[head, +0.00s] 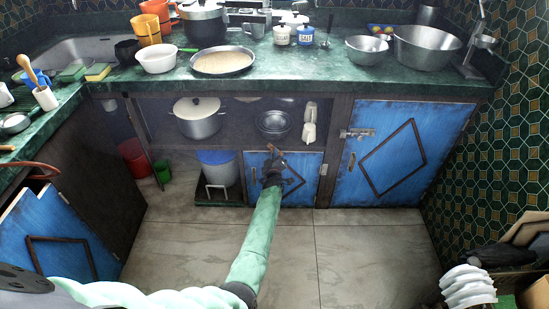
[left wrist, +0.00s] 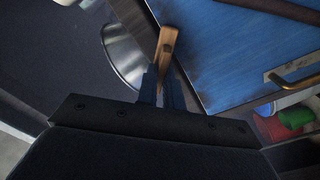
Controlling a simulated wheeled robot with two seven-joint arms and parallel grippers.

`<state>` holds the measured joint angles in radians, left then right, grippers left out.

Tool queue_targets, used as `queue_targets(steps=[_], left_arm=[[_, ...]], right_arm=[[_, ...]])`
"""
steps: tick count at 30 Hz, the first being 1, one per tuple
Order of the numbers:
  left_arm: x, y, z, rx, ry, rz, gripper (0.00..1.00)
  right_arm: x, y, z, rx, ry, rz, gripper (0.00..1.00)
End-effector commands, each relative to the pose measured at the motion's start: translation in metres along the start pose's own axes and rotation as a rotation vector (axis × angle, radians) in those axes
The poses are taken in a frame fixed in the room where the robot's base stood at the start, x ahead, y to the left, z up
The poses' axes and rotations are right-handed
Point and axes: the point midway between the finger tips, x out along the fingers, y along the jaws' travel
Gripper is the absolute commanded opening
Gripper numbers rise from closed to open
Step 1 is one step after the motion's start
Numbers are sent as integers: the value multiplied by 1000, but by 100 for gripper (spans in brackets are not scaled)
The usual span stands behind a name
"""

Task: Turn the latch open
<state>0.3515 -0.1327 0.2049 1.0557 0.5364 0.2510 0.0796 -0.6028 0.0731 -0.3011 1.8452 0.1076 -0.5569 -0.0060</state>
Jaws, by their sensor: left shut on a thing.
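A small wooden latch (left wrist: 168,42) sits at the edge of a blue cabinet door (left wrist: 230,50) in the left wrist view. In the head view the latch (head: 271,148) shows as a small brown bar at the top edge of the small blue door (head: 292,191). My left gripper (head: 271,163) is in front of that door. In the left wrist view my left gripper (left wrist: 164,78) is shut on the latch, whose tip sticks out past the fingers. The gripper and arm hide part of the door. My right gripper does not show clearly in either view.
A larger blue door (head: 390,185) with a metal bolt (head: 357,133) stands to the right. The counter (head: 300,65) overhangs the doors. The floor (head: 370,255) in front is clear.

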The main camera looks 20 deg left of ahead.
Motion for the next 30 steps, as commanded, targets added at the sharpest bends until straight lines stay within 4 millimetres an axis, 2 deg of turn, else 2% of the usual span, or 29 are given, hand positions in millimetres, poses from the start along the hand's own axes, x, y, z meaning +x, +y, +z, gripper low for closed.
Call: queue_targets(steps=[18, 30], left_arm=[[-1, -6, 3, -557, 1, -1, 0], [-1, -6, 3, -754, 0, -2, 0]], right_arm=[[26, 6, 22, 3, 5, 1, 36], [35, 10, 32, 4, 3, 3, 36]])
